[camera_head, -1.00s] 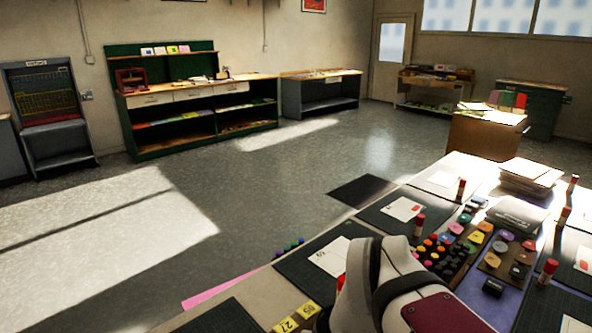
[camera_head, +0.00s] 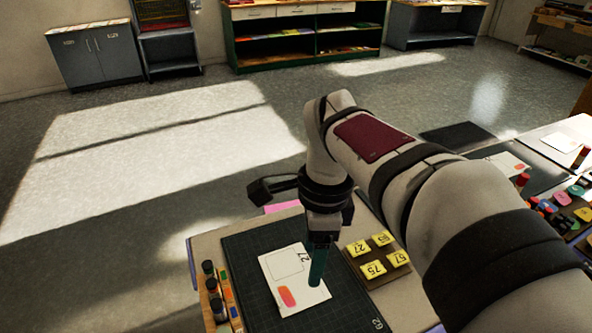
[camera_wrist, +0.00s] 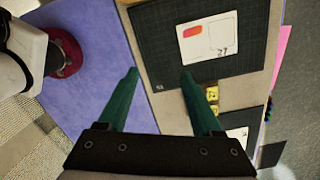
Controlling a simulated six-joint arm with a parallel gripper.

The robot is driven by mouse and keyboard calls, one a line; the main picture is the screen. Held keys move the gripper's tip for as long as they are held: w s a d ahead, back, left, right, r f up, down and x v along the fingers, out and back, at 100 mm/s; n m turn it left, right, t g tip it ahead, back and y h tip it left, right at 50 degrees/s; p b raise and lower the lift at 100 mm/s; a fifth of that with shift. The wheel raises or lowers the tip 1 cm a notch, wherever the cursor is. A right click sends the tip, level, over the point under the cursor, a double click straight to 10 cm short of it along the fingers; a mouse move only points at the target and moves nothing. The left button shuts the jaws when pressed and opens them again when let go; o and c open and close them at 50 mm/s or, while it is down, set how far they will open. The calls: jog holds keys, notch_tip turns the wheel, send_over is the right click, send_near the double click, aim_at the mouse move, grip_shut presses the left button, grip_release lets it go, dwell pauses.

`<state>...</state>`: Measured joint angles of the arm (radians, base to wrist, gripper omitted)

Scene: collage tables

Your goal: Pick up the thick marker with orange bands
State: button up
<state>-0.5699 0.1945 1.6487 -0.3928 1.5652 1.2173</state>
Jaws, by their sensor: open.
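A wooden holder at the left end of the table in the head view has several thick black-capped markers (camera_head: 212,286) with small orange and green patches beside them. They are too small to tell which one has orange bands. My gripper (camera_head: 316,283) points down over the white card, to the right of the holder and apart from it. In the wrist view my gripper (camera_wrist: 159,77) has its two green fingers spread with nothing between them. No marker shows clearly in the wrist view.
A dark cutting mat (camera_head: 246,240) bears a white card (camera_head: 285,268) with an orange patch, also seen in the wrist view (camera_wrist: 223,32). Yellow number tags (camera_head: 373,268) sit on a board to the right. Red-capped tubes and coloured pieces (camera_head: 570,200) lie at far right.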

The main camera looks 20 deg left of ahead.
jog(key=a+f+m, duration=0.2)
jog(key=a, duration=0.8)
jog(key=m, duration=0.4)
send_over(211, 283)
notch_tip(211, 283, down, 4)
jog(key=shift+t+h, duration=0.3)
notch_tip(211, 283, down, 15)
jog(key=shift+f, duration=0.2)
grip_shut()
